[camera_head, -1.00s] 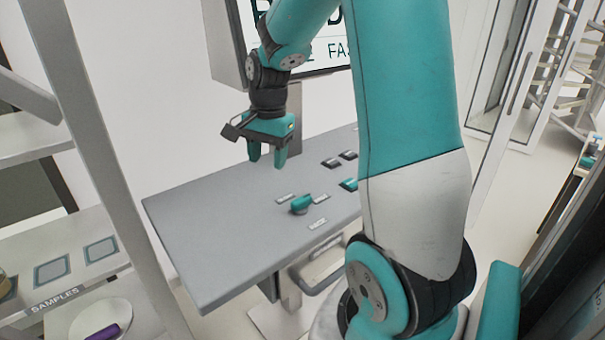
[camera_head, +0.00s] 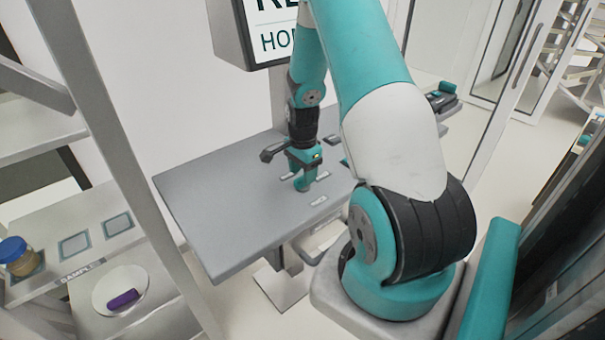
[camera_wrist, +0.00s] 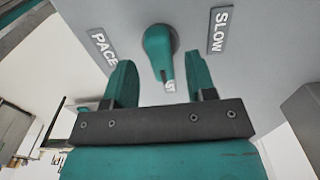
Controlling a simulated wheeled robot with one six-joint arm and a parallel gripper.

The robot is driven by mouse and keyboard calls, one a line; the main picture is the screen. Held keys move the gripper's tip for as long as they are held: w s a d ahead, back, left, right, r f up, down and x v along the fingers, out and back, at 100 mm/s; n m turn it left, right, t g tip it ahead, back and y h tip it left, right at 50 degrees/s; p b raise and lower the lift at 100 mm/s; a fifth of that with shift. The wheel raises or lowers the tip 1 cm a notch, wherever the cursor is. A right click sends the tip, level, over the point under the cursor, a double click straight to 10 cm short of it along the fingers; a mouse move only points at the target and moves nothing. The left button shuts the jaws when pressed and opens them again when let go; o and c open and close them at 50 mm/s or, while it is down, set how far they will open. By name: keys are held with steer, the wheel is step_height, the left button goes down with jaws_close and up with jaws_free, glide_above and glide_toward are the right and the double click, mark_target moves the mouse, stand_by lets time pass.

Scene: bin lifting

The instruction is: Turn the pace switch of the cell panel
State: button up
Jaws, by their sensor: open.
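The pace switch (camera_wrist: 158,45) is a teal knob on the grey cell panel (camera_head: 215,205). In the wrist view its narrow end, with a pale mark, points down toward a partly hidden label (camera_wrist: 168,86). The PACE label (camera_wrist: 103,46) lies left of it and the SLOW label (camera_wrist: 218,30) right. My gripper (camera_wrist: 157,66) is open, with one finger on each side of the knob's narrow end and gaps visible. In the head view my gripper (camera_head: 302,182) points down at the panel, and I cannot separate the knob from the fingers there.
A screen (camera_head: 270,35) stands behind the panel. A dark control (camera_head: 441,97) shows at the panel's far right; my arm hides much of that side. At the left are a shelf with a jar (camera_head: 18,257) and a plate (camera_head: 106,293) with a purple item. The panel's left part is clear.

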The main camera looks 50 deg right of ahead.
steer(key=shift+f, duration=1.3)
steer(key=c, duration=0.9)
